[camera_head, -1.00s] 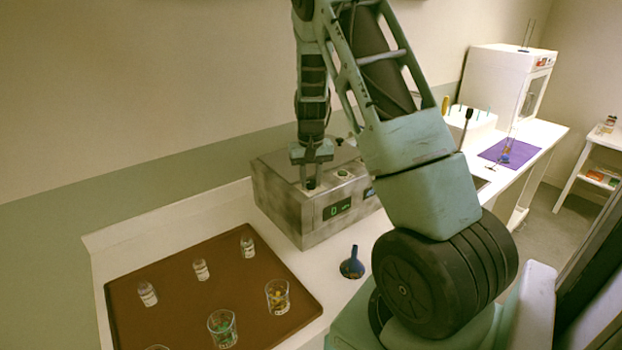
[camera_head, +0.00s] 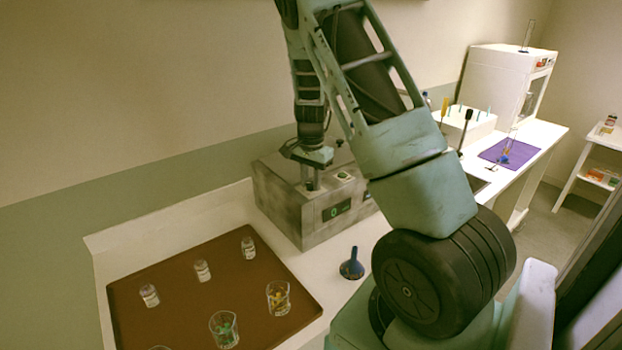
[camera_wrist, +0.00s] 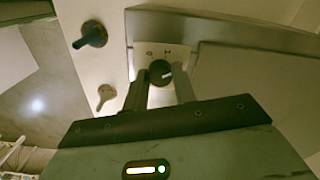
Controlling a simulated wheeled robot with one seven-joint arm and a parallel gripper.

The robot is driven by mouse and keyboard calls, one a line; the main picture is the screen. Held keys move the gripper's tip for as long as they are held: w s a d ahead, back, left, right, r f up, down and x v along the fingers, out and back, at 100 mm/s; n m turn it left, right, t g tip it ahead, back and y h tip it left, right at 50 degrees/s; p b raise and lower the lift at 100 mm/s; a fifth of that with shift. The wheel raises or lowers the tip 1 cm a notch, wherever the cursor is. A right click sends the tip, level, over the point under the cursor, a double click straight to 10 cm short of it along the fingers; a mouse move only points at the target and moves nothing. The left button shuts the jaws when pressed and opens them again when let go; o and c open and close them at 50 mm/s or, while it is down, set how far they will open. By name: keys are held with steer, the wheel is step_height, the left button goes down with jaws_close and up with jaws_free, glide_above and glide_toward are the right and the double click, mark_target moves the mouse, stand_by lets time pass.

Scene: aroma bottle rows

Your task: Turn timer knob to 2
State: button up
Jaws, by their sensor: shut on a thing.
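The mottled metal box (camera_head: 285,208) stands on the white counter and has a small dark display (camera_head: 337,210) with green characters, possibly a 0. My gripper (camera_head: 309,182) points down at its top. In the wrist view the two fingers (camera_wrist: 162,88) are shut on a round black knob (camera_wrist: 158,70), one on each side. The knob has a short white mark pointing right and slightly up. A pale plate with small marks, too small to read surely, shows beyond the knob. In the head view the knob is mostly hidden by my gripper.
A pale button (camera_head: 343,176) sits on the box beside my gripper. A brown tray (camera_head: 215,285) with small bottles and glasses is at left. A purple mat (camera_head: 510,152) lies at far right.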

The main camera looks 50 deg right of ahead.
mark_target(310, 183)
steer(key=shift+w+d+r+m, duration=0.15)
steer(key=shift+m, duration=0.35)
steer(key=o, duration=1)
step_height(310, 183, up, 17)
steer(key=b, duration=0.3)
steer(key=shift+r+b, duration=0.15)
steer(key=shift+b, duration=0.2)
